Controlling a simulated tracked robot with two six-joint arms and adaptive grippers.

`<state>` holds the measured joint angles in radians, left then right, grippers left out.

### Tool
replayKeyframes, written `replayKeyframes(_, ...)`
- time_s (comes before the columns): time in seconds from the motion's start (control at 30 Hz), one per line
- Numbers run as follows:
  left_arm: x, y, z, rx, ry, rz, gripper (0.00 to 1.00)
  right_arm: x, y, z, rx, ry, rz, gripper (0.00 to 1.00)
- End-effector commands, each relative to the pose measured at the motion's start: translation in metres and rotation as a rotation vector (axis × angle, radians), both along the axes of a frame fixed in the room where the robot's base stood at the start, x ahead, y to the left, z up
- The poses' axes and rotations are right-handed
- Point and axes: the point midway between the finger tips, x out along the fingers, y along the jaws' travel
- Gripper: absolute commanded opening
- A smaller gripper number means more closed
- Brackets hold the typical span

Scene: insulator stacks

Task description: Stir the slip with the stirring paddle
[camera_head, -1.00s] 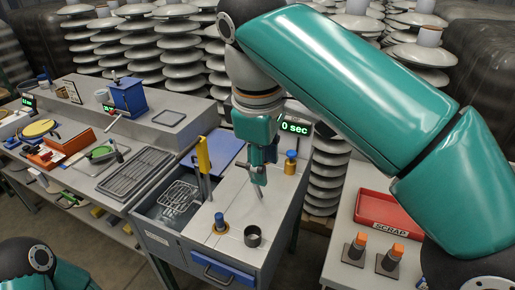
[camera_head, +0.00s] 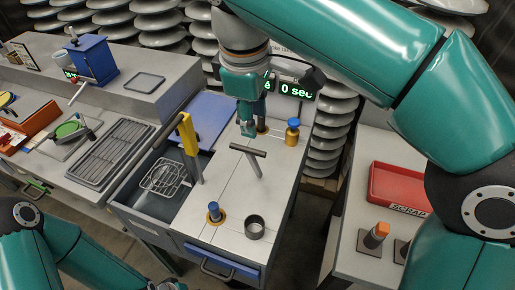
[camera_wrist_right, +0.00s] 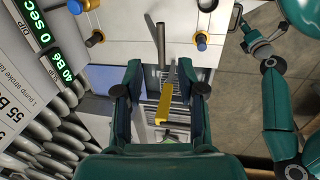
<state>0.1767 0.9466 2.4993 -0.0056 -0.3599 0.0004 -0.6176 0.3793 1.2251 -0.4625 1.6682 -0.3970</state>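The T-handled tool, which looks like the stirring paddle (camera_head: 255,163), stands tilted on the pale bench top, its dark crossbar uppermost. Its lower end meets the top, and I cannot tell whether it passes into an opening. In the right wrist view its crossbar (camera_wrist_right: 160,45) lies beyond the fingers. My right gripper (camera_head: 248,127) is above and behind it, apart from it; in the wrist view its fingers (camera_wrist_right: 160,95) are spread with nothing gripped. My left gripper (camera_wrist_right: 256,38) shows small in the wrist view, its opening unclear. No slip can be made out.
A yellow lever (camera_head: 189,148) rises beside the sunken basin with a wire basket (camera_head: 165,177). Blue-topped knobs (camera_head: 213,212) (camera_head: 293,132) and a dark cup (camera_head: 255,227) flank the paddle. A display (camera_head: 292,90) stands behind. The red scrap tray (camera_head: 398,188) is at right.

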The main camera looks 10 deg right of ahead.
Motion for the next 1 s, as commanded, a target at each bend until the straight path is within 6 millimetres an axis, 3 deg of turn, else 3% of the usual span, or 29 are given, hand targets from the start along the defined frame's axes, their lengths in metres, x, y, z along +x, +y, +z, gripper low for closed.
replayKeyframes(0.03,0.0,0.0,-0.007,0.0,0.0,0.0,0.39,0.001,-0.002,-0.015,-0.001,0.003,0.0,0.39)
replayKeyframes(0.2,0.0,0.0,-0.016,0.0,-0.001,0.0,0.39,0.007,-0.004,-0.051,-0.001,0.003,0.004,0.39)
replayKeyframes(0.43,0.0,0.0,-0.022,0.0,-0.001,0.0,0.39,0.013,-0.007,-0.086,-0.001,0.002,0.006,0.39)
replayKeyframes(0.6,0.0,0.0,-0.024,0.0,-0.001,0.0,0.39,0.015,-0.008,-0.097,-0.001,0.001,0.007,0.39)
replayKeyframes(0.93,0.0,0.0,-0.024,0.0,-0.001,0.0,0.39,0.016,-0.007,-0.099,0.0,0.0,0.008,0.39)
replayKeyframes(1.0,0.0,0.0,-0.024,0.0,-0.001,0.0,0.39,0.016,-0.007,-0.099,0.0,0.0,0.008,0.28)
